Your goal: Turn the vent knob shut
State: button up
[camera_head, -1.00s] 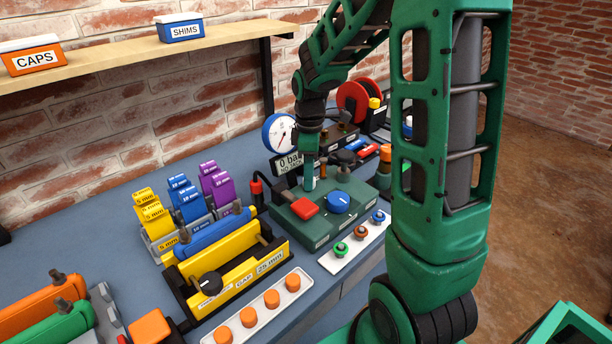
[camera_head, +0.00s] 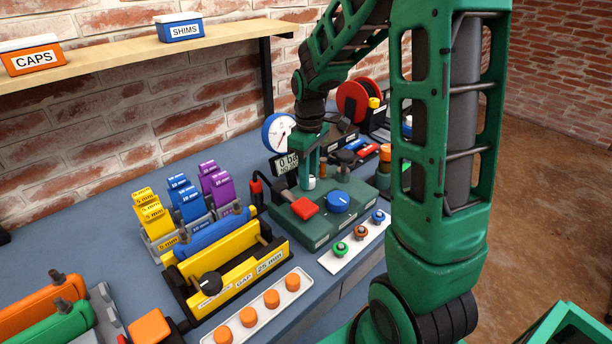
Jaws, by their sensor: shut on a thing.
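A dark green test block (camera_head: 318,224) stands on the bench with a red square pad (camera_head: 305,207) and a round blue knob (camera_head: 337,202) with a white pointer on top. My gripper (camera_head: 309,178) points down behind the red pad. It is shut on a small pale knob-like part (camera_head: 309,184) at the block's top, mostly hidden between the fingers. I cannot read a label that tells which part is the vent knob. The blue knob is apart from my fingers. A dial gauge (camera_head: 278,132) and a display reading 0 bar (camera_head: 286,163) stand behind, the display partly covered by my gripper.
A white tray (camera_head: 336,266) with small coloured rings lies in front of the block. A yellow gap fixture (camera_head: 240,273) stands to the left. A black knob (camera_head: 346,158) and an orange-topped part (camera_head: 385,153) are close on the right.

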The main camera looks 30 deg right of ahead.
jog(key=m, duration=0.6)
jog(key=shift+w+d+m, duration=0.1)
jog(key=shift+m, duration=0.2)
jog(key=m, duration=0.5)
jog(key=shift+r, duration=0.1)
jog(key=shift+m, duration=0.4)
jog(key=o, duration=1.1)
jog(key=shift+c, duration=0.2)
notch_tip(320, 180, up, 11)
jog(key=shift+f, duration=0.2)
